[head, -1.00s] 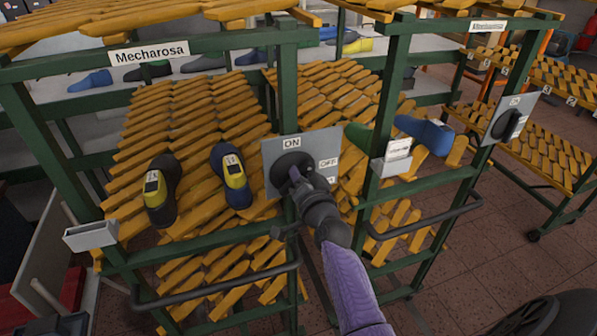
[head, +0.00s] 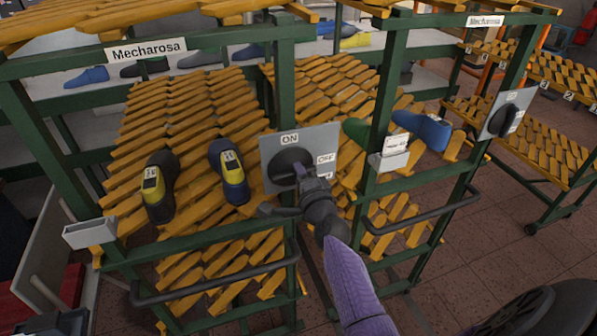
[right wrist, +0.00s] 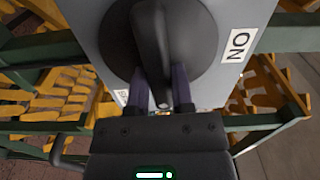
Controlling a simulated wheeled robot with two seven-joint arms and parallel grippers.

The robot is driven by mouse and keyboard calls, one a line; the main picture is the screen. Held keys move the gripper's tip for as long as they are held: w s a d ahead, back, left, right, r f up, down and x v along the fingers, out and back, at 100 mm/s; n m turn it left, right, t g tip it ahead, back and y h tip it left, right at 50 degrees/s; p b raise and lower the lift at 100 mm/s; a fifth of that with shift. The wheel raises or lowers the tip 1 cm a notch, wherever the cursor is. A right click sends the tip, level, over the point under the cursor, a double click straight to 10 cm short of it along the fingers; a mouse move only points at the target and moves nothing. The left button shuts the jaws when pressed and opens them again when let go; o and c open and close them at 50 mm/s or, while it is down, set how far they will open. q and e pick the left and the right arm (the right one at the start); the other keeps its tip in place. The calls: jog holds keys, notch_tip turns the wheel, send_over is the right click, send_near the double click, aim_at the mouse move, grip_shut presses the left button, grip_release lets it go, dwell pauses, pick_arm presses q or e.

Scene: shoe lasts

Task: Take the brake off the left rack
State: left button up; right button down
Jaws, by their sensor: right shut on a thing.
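The left rack (head: 150,246) is a green frame with yellow slatted shelves and a "Mecharosa" sign. Its brake is a grey plate (head: 271,157) with a round black knob, an ON label (head: 290,138) at the top and an OFF label (head: 326,158) at the right. My right gripper (head: 300,172) is at the knob. In the right wrist view, its two purple fingers (right wrist: 162,90) are shut on the black knob's handle (right wrist: 150,35). There the handle runs up and down the picture, with the ON label (right wrist: 238,46) to its right. My left gripper is not seen.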

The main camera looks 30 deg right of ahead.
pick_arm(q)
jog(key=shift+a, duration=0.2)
pick_arm(e)
jog(key=shift+m, duration=0.3)
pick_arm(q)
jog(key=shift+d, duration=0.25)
pick_arm(e)
jog(key=c, duration=0.5)
grip_release()
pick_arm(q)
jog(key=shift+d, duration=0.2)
pick_arm(e)
jog(key=shift+s, duration=0.1)
